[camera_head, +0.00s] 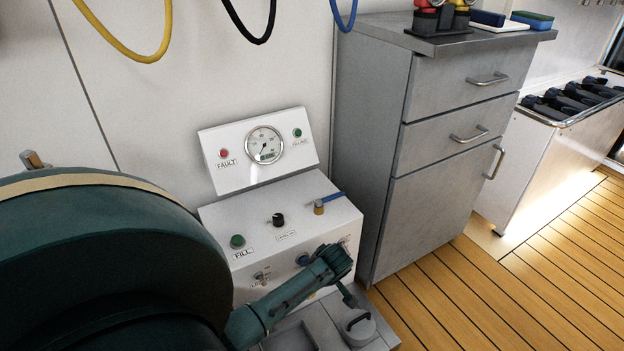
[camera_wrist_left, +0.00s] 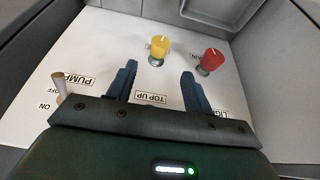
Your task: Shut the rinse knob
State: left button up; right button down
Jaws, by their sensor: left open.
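No knob in view has a readable RINSE label. In the left wrist view a yellow knob (camera_wrist_left: 159,47) and a red knob (camera_wrist_left: 211,60) stand on the white panel (camera_wrist_left: 110,42). My left gripper (camera_wrist_left: 159,68) is open and empty, its fingers pointing toward the panel. The yellow knob lies just past and between the fingertips, apart from them. The red knob is right of the right finger. The yellow knob's label is not visible, and the red knob's is partly cut off. In the head view my green left arm covers part of the console (camera_head: 210,212). My right gripper is not seen.
A TOP UP label (camera_wrist_left: 150,98) shows between the fingers, and a PUMP toggle (camera_wrist_left: 60,86) stands at the left. On the console top are a green FILL button (camera_head: 237,241), a black knob (camera_head: 278,220) and a blue-handled valve (camera_head: 326,204). A grey cabinet (camera_head: 425,180) stands close right.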

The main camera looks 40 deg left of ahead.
pick_arm(q)
jog(key=b+x, duration=0.4)
jog(key=x, duration=0.4)
jog(key=shift+f, duration=0.2)
jog(key=shift+w+a+f+b, duration=0.1)
jog(key=shift+a+f+b, duration=0.05)
jog(key=shift+f+b, duration=0.25)
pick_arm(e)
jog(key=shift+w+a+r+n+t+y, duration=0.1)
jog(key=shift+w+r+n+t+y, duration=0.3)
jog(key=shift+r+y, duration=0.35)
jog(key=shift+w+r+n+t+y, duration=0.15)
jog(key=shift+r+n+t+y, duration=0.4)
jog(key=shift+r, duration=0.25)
pick_arm(q)
jog(key=shift+c, duration=0.2)
jog(key=c, duration=0.9)
